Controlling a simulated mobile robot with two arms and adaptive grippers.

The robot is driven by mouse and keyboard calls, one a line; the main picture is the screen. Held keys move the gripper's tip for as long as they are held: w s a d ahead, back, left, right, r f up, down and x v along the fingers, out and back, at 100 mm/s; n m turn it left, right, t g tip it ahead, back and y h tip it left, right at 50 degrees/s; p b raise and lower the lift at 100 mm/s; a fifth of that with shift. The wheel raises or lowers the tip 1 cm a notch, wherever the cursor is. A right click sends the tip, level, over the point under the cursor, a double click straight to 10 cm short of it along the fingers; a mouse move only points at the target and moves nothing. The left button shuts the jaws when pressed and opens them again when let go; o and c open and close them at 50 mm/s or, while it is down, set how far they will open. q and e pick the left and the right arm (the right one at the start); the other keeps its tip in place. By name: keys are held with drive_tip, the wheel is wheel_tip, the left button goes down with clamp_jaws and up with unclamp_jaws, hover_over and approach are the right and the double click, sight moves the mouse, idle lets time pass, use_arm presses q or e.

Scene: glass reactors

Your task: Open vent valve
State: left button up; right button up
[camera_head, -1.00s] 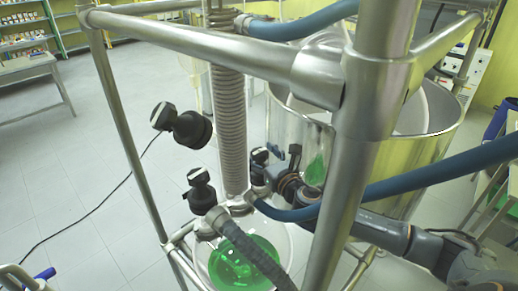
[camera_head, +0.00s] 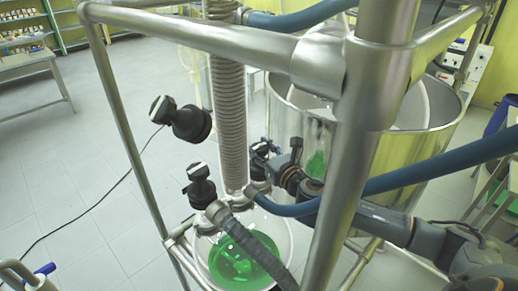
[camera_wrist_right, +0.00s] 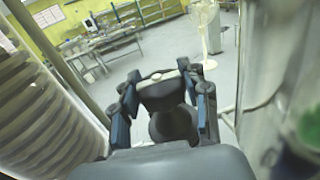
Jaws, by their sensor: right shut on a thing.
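My right gripper (camera_head: 270,161) reaches in from the right, behind the thick metal post, to a black valve knob (camera_head: 259,148) beside the coiled glass column. In the right wrist view the gripper (camera_wrist_right: 166,100) is shut on this dark knob (camera_wrist_right: 160,90) with a pale top edge, one finger on each side. Two similar black knobs stand apart from it: one at upper left (camera_head: 182,118) and one lower (camera_head: 200,186), above the round glass vessel with green liquid (camera_head: 245,262). I cannot tell from any marking which knob is the vent valve.
A metal frame (camera_head: 210,42) with a thick front post (camera_head: 352,150) surrounds the glassware. The coiled column (camera_head: 229,110) is close left of my right gripper. Blue hoses (camera_head: 440,172) cross the right side. A large steel-coloured vessel (camera_head: 430,140) stands behind.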

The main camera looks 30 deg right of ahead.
sight(259, 146)
drive_tip(key=shift+d+f+n+y+b, duration=0.1)
drive_tip(key=shift+f+n+y+b, duration=0.1)
drive_tip(key=shift+n+y+b, duration=0.55)
drive_tip(key=n+g+y+b, duration=0.2)
drive_tip(key=y+b, duration=0.1)
drive_tip(key=b, duration=0.1)
drive_tip(key=n+g+y+b, duration=0.2)
drive_tip(key=n+y+b, duration=0.1)
drive_tip(key=y+b, duration=0.1)
drive_tip(key=n+g+y+b, duration=0.3)
drive_tip(key=y+b, duration=0.1)
drive_tip(key=b, duration=0.1)
drive_tip(key=shift+b, duration=0.3)
drive_tip(key=shift+a+r+n+g+y+b, duration=0.1)
drive_tip(key=shift+n+g+y+b, duration=0.5)
drive_tip(key=shift+g, duration=0.2)
drive_tip(key=shift+a+r+n+g+y+b, duration=0.1)
drive_tip(key=shift+n+g+y+b, duration=0.45)
drive_tip(key=shift+g, duration=0.25)
drive_tip(key=o, duration=1.2)
drive_tip(key=shift+s, duration=0.1)
wheel_tip(259, 146, up, 10)
drive_tip(key=shift+f, duration=0.15)
